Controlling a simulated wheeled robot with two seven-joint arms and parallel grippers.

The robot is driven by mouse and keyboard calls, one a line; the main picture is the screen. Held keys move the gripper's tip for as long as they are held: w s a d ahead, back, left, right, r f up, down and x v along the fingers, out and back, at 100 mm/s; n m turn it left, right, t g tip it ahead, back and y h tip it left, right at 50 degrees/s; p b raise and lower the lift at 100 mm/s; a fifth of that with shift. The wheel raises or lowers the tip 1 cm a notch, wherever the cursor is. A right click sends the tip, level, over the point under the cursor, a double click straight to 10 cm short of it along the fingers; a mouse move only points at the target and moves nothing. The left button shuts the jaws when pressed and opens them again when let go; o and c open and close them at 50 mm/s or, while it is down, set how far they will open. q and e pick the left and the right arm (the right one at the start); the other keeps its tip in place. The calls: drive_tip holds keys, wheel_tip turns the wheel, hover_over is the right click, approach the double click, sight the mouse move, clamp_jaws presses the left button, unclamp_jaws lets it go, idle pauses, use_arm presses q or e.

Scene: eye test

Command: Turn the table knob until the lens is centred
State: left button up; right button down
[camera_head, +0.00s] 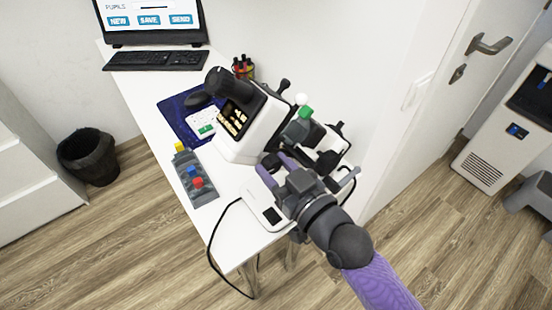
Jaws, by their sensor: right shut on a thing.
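A white and black eye-test instrument (242,138) stands on the white table, with a thick black tube (222,84) at its upper end. My right gripper (272,163), with purple fingers, reaches in from the lower right. Its fingers are shut on a small dark knob (270,161) low on the instrument's near side, mostly hidden between them. I cannot make out the lens or whether it is centred. My left gripper is not in view.
A black bin (88,156) stands on the floor at left.

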drive_tip(key=shift+c, duration=1.2)
unclamp_jaws()
drive_tip(key=p+v, duration=0.1)
drive_tip(key=v, duration=0.9)
